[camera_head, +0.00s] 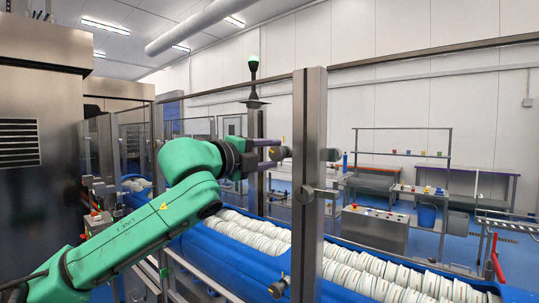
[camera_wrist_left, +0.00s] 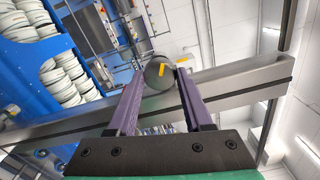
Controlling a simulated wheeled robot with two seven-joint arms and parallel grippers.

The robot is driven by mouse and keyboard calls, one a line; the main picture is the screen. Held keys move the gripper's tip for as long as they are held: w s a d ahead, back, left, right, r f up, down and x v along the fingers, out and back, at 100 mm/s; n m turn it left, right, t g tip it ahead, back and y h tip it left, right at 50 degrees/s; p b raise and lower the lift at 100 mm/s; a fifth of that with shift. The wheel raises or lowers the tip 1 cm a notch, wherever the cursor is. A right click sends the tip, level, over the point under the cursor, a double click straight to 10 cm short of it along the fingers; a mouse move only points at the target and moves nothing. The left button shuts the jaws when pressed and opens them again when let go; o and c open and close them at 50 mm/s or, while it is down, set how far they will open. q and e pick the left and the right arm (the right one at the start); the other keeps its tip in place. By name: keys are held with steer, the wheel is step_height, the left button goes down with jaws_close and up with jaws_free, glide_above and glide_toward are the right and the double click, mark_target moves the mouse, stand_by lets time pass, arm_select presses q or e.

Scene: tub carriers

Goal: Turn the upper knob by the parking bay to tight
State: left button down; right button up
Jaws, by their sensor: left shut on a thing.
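The upper knob (camera_wrist_left: 158,77) is a round dark grey knob with a yellow mark on its face, on a steel post (camera_head: 309,232). In the head view the knob (camera_head: 279,153) shows at the post's left side, partly hidden by my gripper. My left gripper (camera_head: 274,154) reaches it from the left. In the left wrist view the purple fingers of the gripper (camera_wrist_left: 159,82) are on either side of the knob, shut on it. My right gripper is in neither view.
A lower knob (camera_head: 279,287) sits on the same post near the bottom edge. Blue tubs (camera_head: 222,262) with rows of white rolled items stand behind the post. A steel rail (camera_head: 200,275) runs in front. Workbenches (camera_head: 375,229) stand farther right.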

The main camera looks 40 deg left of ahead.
arm_select(q)
steer(key=m, duration=0.5)
steer(key=shift+m+p, duration=0.3)
steer(key=shift+p, duration=0.05)
steer(key=m+p, duration=0.1)
steer(key=m, duration=0.2)
steer(key=shift+m, duration=0.3)
steer(key=shift+m+p, duration=0.65)
steer(key=shift+m, duration=1.05)
steer(key=shift+c, duration=1.5)
jaws_free()
